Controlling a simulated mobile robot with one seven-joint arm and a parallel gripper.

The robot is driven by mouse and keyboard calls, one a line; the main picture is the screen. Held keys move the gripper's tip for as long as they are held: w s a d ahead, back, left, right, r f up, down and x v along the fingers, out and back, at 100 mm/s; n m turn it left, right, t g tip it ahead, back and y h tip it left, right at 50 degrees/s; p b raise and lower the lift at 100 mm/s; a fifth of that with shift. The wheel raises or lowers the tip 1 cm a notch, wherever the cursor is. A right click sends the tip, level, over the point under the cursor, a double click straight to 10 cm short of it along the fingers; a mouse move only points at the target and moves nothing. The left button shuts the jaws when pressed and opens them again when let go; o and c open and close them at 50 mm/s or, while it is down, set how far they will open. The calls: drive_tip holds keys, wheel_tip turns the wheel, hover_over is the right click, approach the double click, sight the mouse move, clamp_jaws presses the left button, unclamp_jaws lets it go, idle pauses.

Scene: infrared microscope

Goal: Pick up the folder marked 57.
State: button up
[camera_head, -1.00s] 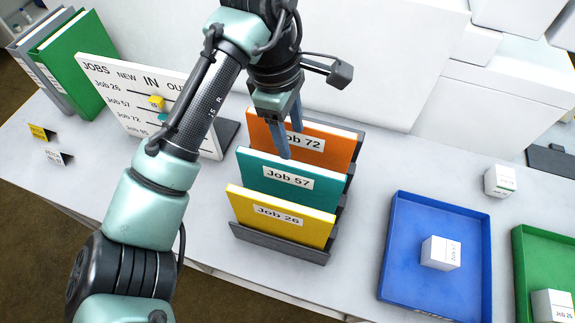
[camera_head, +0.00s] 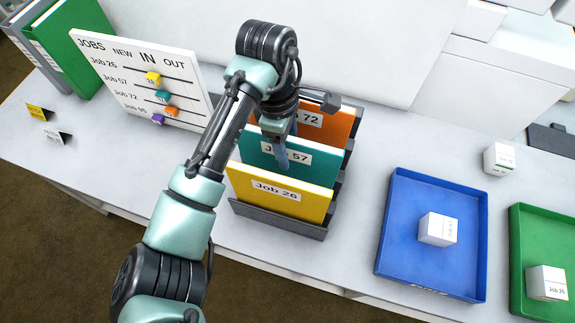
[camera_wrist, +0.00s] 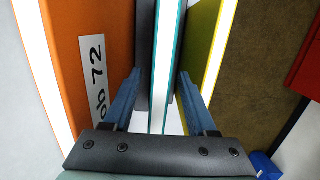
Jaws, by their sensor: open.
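The teal folder marked 57 (camera_head: 318,168) stands upright in the middle of a dark rack (camera_head: 280,226), between the orange folder marked 72 (camera_head: 335,122) and the yellow folder marked 26 (camera_head: 290,200). My gripper (camera_head: 281,152) is down at the teal folder's top edge and partly covers its label. In the wrist view my gripper (camera_wrist: 159,78) is open, with one blue finger on each side of the teal folder (camera_wrist: 164,60). Gaps show between fingers and folder. The orange folder (camera_wrist: 75,70) is left of the fingers, the yellow one (camera_wrist: 203,40) right.
A white job board (camera_head: 135,80) stands left of the rack, with green and grey binders (camera_head: 70,45) beyond it. A blue tray (camera_head: 400,265) and a green tray (camera_head: 530,225), each holding a white box, are to the right. White equipment stands behind.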

sight(289, 156)
drive_tip(key=shift+d+f+p, duration=0.15)
drive_tip(key=shift+f+p, duration=0.25)
drive_tip(key=shift+f, duration=1.25)
clamp_jaws()
